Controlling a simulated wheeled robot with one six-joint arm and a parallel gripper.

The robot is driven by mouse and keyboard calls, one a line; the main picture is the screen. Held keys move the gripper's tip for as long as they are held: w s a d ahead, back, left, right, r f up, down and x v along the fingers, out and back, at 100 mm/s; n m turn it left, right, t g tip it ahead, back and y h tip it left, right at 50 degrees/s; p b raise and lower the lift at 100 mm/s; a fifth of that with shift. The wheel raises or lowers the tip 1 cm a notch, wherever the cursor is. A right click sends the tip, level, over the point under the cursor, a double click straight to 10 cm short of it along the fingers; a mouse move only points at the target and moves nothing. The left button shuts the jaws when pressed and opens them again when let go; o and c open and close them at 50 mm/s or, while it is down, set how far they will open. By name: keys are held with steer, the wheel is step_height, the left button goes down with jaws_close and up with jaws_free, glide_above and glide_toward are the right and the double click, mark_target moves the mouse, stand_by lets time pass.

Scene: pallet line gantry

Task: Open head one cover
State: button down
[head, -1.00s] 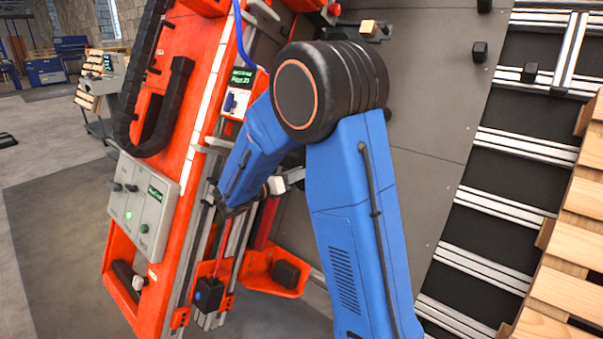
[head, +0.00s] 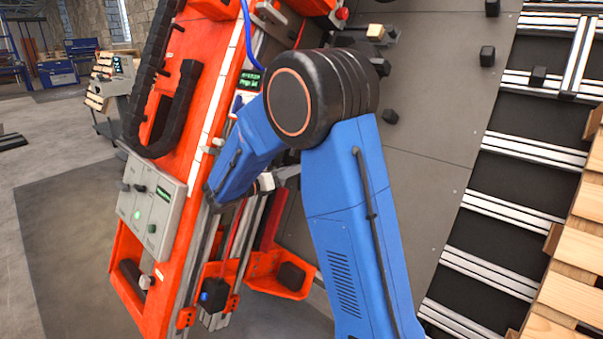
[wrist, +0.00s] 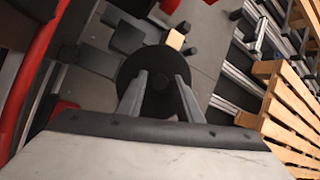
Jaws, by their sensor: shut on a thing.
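In the wrist view my gripper (wrist: 161,78) reaches forward with its two grey fingers on either side of a dark knob-like part. This part stands at the middle of a dark round disc (wrist: 130,72), which may be the head one cover; I cannot read a label. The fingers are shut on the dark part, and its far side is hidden. In the head view my blue arm bends over the orange gantry beam (head: 222,85), and my gripper is hidden behind the arm. Whether the cover has moved from its seat cannot be told.
A grey control box (head: 153,205) with a lit green button sits on the orange beam. Black cable chain (head: 160,120) runs along it. A grey panel (head: 440,100) and roller rails (head: 500,210) lie right, with wooden pallets (head: 570,290) at the edge. Floor is open at left.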

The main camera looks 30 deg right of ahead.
steer(key=c, duration=1.6)
jaws_free()
steer(key=shift+w+f, duration=0.1)
steer(key=shift+w, duration=0.25)
steer(key=shift+o, duration=0.3)
steer(key=shift+w+d+f, duration=0.15)
steer(key=shift+s, duration=0.2)
